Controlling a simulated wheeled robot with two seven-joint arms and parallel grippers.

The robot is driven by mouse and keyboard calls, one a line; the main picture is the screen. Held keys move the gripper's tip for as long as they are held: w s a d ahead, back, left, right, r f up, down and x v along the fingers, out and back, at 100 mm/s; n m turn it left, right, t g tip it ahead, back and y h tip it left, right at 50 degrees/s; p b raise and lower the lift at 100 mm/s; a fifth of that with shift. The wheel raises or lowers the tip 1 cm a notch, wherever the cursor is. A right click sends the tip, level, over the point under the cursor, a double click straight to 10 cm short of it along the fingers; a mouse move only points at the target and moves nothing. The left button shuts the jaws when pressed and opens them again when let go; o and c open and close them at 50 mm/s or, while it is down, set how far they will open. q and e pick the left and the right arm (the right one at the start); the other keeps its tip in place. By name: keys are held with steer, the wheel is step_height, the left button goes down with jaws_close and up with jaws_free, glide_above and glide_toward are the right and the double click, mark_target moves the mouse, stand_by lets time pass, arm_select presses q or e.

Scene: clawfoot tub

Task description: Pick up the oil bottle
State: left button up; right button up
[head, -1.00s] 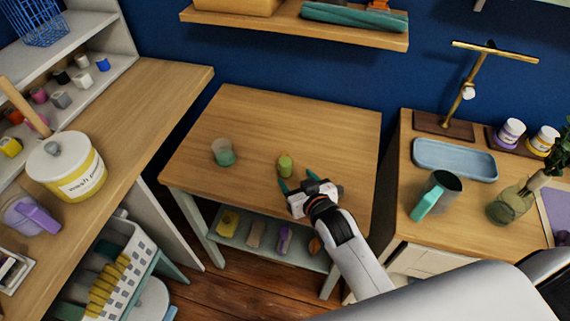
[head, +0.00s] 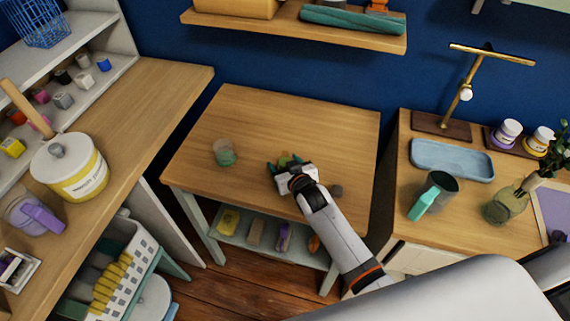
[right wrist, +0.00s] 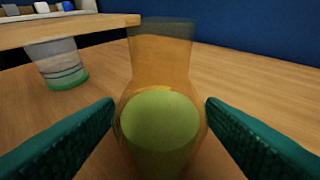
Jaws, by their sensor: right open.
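The oil bottle (right wrist: 160,115) is a see-through amber bottle with green in its lower part. It stands upright in the middle of the right wrist view, between the two teal fingers of my right gripper (right wrist: 160,138). The fingers are open, with one on each side of it, and a contact cannot be made out. In the head view my right gripper (head: 285,162) is over the small wooden table (head: 300,115) and covers most of the bottle. My left gripper is not in view.
A clear cup with green in it (head: 223,153) stands left of the bottle on the same table. The table's back half is clear. A side counter (head: 440,230) with a mug (head: 436,190) is at right.

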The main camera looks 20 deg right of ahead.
mark_target(285, 153)
steer(key=c, duration=1.1)
steer(key=shift+r, duration=0.15)
steer(key=shift+c, duration=0.2)
step_height(285, 153, up, 10)
steer(key=shift+f+b, duration=0.1)
steer(key=shift+b, duration=0.25)
steer(key=o, duration=0.3)
jaws_close()
